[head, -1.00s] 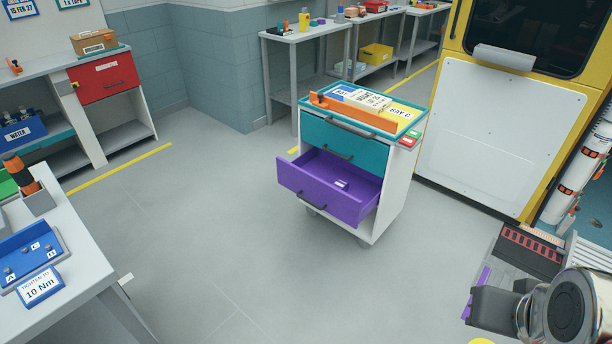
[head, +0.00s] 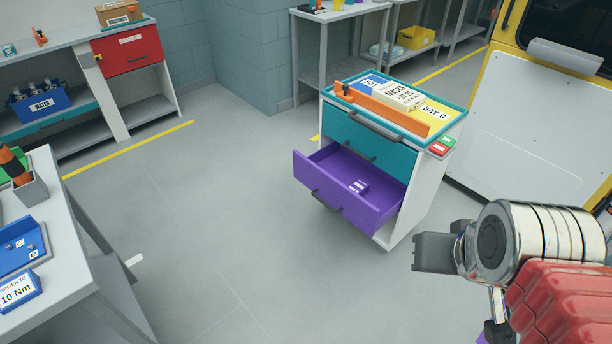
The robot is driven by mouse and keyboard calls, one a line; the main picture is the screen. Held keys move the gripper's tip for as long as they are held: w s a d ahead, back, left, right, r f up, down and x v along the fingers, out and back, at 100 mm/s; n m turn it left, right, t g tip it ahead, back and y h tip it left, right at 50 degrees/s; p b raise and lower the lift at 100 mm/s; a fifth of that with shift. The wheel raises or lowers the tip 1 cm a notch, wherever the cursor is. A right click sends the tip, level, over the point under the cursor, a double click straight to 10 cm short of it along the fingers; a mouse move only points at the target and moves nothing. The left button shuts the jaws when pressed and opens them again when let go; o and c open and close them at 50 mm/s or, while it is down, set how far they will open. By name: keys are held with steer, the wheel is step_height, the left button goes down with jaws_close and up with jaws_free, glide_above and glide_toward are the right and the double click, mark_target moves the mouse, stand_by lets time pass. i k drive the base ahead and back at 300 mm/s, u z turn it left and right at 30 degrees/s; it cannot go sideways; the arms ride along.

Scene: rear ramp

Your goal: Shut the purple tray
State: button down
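The purple tray (head: 338,206) is the lowest drawer of a small white cart (head: 425,185). It is pulled well out toward the front left and has a dark handle (head: 326,201) on its front. A small white-and-purple item (head: 358,187) lies inside it. The teal drawer (head: 368,145) above it is shut. My gripper (head: 432,252) is at the lower right, in front of and to the right of the tray, apart from it. Its fingers are seen as one dark grey block, and their opening cannot be made out.
The cart top (head: 462,110) carries an orange bar (head: 388,108), a white box (head: 398,95) and labels. A grey bench (head: 92,260) stands at the left, and a yellow vehicle with a white panel (head: 515,130) at the right. The floor (head: 230,230) before the tray is clear.

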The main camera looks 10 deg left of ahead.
mark_target(351, 177)
steer(key=u, duration=0.35)
steer(key=i, duration=0.5)
steer(key=u, duration=0.8)
steer(key=i, duration=0.6)
steer(key=u, duration=0.6)
steer(key=i, duration=0.55)
steer(key=u, duration=0.25)
